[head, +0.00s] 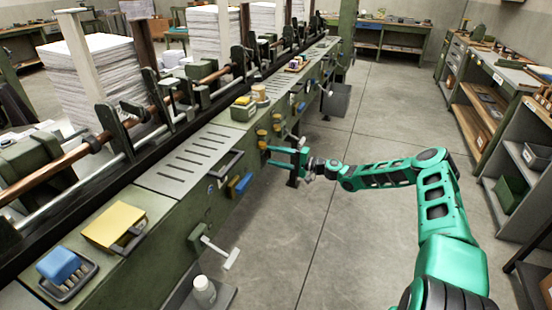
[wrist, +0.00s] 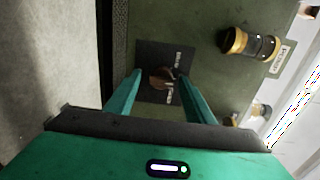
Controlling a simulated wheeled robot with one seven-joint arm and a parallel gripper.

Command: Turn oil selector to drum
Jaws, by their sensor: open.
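In the wrist view a small brownish selector knob (wrist: 161,78) sits on a square dark plate (wrist: 150,55) on the green machine panel. The plate carries two small pale labels, too blurred to read with certainty. My gripper (wrist: 160,74) is open, with one teal finger to each side of the knob. I cannot tell whether the fingers touch it. In the head view my gripper (head: 268,156) reaches left to the side of the long green machine (head: 216,208), and the selector cannot be made out there.
A yellow-and-black cylindrical fitting (wrist: 250,43) sticks out right of the plate in the wrist view. A white T-shaped handle (head: 222,254) and a blue block (head: 240,184) are on the machine's side. Open floor (head: 320,215) lies right of the machine; shelves (head: 500,120) stand far right.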

